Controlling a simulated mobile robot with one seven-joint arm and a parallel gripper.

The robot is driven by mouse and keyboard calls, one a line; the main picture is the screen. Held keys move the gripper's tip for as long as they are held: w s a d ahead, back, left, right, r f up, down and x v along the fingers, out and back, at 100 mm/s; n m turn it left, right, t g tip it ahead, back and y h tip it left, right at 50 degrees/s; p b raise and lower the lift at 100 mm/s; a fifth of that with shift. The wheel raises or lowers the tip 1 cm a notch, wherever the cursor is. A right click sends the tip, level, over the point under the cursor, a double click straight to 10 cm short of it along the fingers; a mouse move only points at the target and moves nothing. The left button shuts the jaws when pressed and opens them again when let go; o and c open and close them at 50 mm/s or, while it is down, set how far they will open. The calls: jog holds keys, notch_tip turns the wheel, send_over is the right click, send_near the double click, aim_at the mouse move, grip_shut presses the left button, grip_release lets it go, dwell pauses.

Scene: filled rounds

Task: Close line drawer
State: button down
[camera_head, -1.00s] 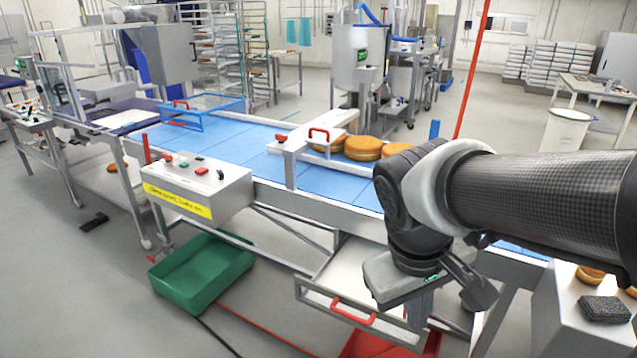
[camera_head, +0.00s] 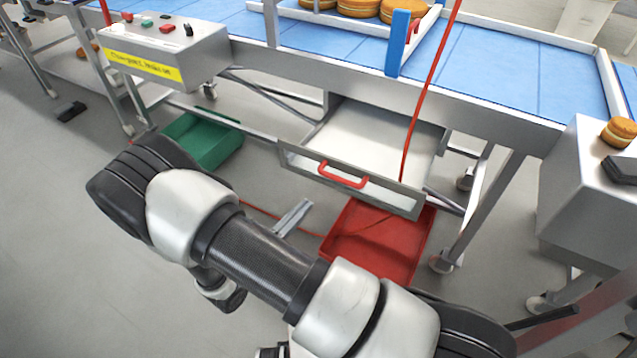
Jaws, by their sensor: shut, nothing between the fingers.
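The line drawer (camera_head: 378,133) hangs under the blue-topped line and is pulled out toward me. Its pale inside shows and looks empty. Its grey framed front carries a red handle (camera_head: 342,175). My arm crosses the lower part of the view and hides most of my gripper.
A red crate (camera_head: 375,262) stands on the floor below the drawer, and a green crate (camera_head: 203,140) further left. A red cord (camera_head: 428,88) hangs across the drawer's right side. A grey cabinet (camera_head: 575,200) stands at the right.

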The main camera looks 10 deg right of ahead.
notch_tip(320, 180, down, 3)
jog(key=a+n+t+y, duration=0.1)
jog(key=a+n+t, duration=0.1)
jog(key=b, duration=0.2)
send_near(322, 182)
jog(key=w+d+r, duration=0.4)
jog(key=d, duration=0.1)
jog(key=shift+d+r, duration=0.15)
jog(key=shift+r, duration=0.2)
jog(key=shift+w, duration=0.1)
